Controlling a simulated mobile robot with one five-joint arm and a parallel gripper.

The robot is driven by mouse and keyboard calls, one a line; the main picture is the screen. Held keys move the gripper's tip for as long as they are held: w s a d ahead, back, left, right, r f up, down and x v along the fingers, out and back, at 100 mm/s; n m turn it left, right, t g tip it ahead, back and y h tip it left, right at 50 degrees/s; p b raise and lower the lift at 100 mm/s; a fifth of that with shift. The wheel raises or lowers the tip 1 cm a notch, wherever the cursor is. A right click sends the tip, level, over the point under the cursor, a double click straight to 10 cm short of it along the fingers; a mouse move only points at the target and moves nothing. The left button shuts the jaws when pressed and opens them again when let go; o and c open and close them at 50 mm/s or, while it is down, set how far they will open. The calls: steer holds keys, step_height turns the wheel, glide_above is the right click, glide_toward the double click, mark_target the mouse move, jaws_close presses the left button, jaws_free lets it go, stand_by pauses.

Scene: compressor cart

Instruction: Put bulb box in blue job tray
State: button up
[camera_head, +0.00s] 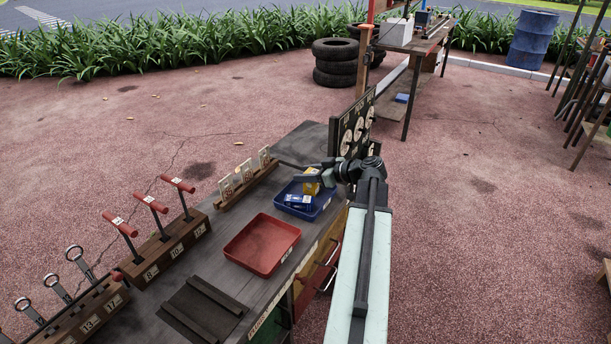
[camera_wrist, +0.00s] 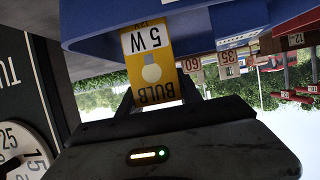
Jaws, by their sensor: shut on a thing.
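The bulb box (camera_head: 311,187) is yellow and appears over the far right part of the blue job tray (camera_head: 322,205) in the head view. In the wrist view, which is upside down, the bulb box (camera_wrist: 150,60) shows "BULB" and "5 W" and overlaps the blue tray (camera_wrist: 90,38). My gripper (camera_head: 318,178) is shut on the box; its fingers (camera_wrist: 157,98) sit at both sides of its "BULB" end. I cannot tell whether the box touches the tray floor. A blue box (camera_head: 298,201) lies in the tray.
A red tray (camera_head: 262,244) stands nearer on the bench (camera_head: 222,271). A wooden rack with upright cards (camera_head: 246,173) is left of the blue tray. A dark gauge board (camera_head: 355,127) stands close behind my gripper. Racks with red-handled tools (camera_head: 152,204) line the left edge.

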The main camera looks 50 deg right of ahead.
steer(key=o, duration=1.3)
steer(key=shift+o, duration=0.2)
steer(key=shift+r, duration=0.1)
steer(key=p+v, duration=0.5)
steer(key=v, duration=0.7)
